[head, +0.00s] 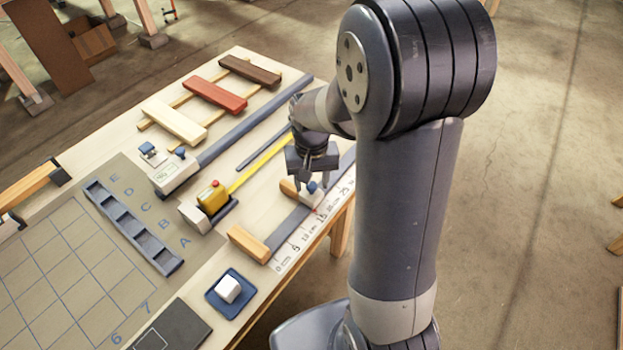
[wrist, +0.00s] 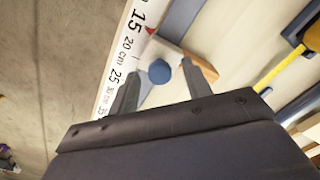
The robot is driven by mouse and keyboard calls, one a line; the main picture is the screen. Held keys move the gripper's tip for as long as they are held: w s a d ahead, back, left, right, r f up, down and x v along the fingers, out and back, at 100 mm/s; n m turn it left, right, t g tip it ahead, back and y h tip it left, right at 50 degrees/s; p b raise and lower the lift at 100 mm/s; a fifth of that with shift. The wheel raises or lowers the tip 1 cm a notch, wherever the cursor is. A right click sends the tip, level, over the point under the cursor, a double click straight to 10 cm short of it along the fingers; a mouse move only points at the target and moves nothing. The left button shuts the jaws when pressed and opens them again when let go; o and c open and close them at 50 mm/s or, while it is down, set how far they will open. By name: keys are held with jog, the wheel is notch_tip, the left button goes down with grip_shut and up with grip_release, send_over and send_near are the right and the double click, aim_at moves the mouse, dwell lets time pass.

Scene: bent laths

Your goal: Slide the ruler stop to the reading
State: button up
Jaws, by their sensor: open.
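The ruler stop (head: 311,194), a white block with a blue knob, sits on a grey rail (head: 290,228) beside the white ruler (head: 297,243). In the wrist view the blue knob (wrist: 160,71) shows between my fingers. A small red mark (wrist: 150,31) lies at the ruler's edge just past the 15, towards the 20; I cannot tell whether it belongs to the stop. My gripper (head: 310,178) is open, pointing down over the stop. Its two fingers (wrist: 158,66) are on either side of the knob. Whether they touch the stop cannot be told.
Wooden blocks stand by the rail, one (head: 248,244) at its near end. A yellow tape measure (head: 212,197) lies left of it. A blue tray (head: 230,293) with a white cube is near the front edge. The floor right of the table is clear.

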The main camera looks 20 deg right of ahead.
grip_shut()
dwell(0.5)
